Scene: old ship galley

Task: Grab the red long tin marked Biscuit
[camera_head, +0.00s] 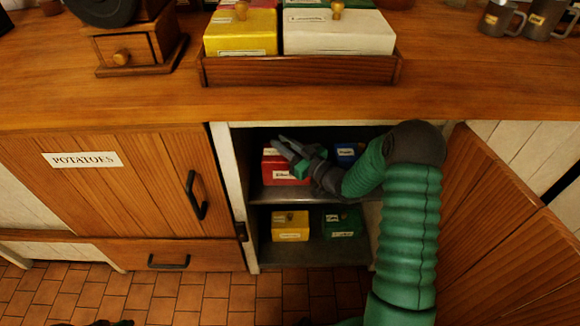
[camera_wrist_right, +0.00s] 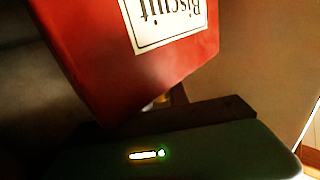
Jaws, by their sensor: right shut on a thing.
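The red tin (camera_head: 279,168) sits on the upper shelf of the open cupboard, at its left side. In the right wrist view the red tin (camera_wrist_right: 120,60) fills the upper middle, and its white label reads "Biscuit" upside down. My right gripper (camera_head: 284,147) reaches into the cupboard from the right and is shut on the red tin at its upper part. The exact contact is hidden. The tin appears to rest at shelf level; I cannot tell whether it is lifted.
A blue tin (camera_head: 347,153) stands right of the red one, partly behind my arm. Yellow (camera_head: 290,229) and green (camera_head: 341,226) tins stand on the lower shelf. The open cupboard door (camera_head: 490,200) is at right. A wooden tray (camera_head: 300,71) of tins stands on the counter above.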

